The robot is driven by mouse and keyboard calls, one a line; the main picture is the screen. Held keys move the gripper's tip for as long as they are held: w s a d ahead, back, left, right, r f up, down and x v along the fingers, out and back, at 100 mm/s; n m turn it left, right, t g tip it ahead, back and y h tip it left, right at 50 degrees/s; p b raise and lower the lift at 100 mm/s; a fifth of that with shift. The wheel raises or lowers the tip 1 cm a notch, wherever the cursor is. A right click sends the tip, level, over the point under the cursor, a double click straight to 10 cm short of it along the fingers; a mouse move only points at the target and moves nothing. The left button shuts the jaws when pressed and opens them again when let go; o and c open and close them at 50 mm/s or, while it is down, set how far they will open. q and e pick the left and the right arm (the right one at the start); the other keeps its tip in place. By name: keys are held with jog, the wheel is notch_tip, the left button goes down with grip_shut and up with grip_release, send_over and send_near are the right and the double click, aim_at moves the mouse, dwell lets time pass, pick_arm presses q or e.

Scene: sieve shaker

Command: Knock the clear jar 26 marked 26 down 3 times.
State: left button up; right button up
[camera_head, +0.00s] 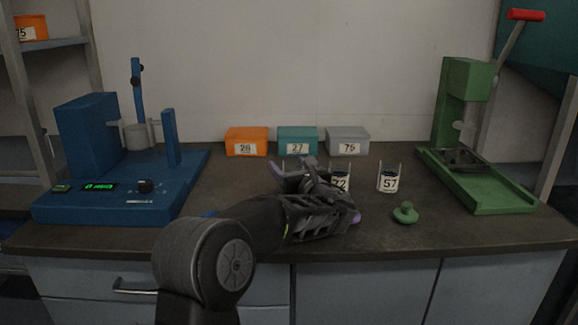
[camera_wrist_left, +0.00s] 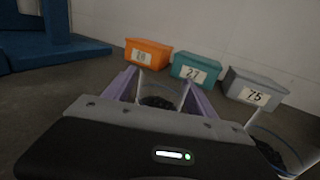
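A clear jar with dark contents (camera_wrist_left: 158,102) stands between the two purple fingers of my left gripper (camera_wrist_left: 162,92) in the left wrist view. Its label is not visible, so I cannot read 26 on it. In the head view my left gripper (camera_head: 313,180) reaches over the bench from the left and hides most of this jar. The fingers are apart, one on each side of the jar; I cannot tell whether they touch it. Jar 72 (camera_head: 341,182) stands just right of the gripper, partly covered. Jar 57 (camera_head: 388,182) stands farther right. My right gripper is not in view.
Orange box 26 (camera_head: 246,140), teal box 27 (camera_head: 297,139) and grey box 75 (camera_head: 347,140) stand along the wall. A blue machine (camera_head: 95,190) is at left, a green lever press (camera_head: 480,190) at right. A green knobbed piece (camera_head: 405,212) lies near the front edge.

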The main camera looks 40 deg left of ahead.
pick_arm(q)
jog(key=shift+r, duration=0.1)
notch_tip(320, 180, up, 10)
jog(key=p, duration=0.3)
jog(key=shift+p, duration=0.3)
dwell(0.5)
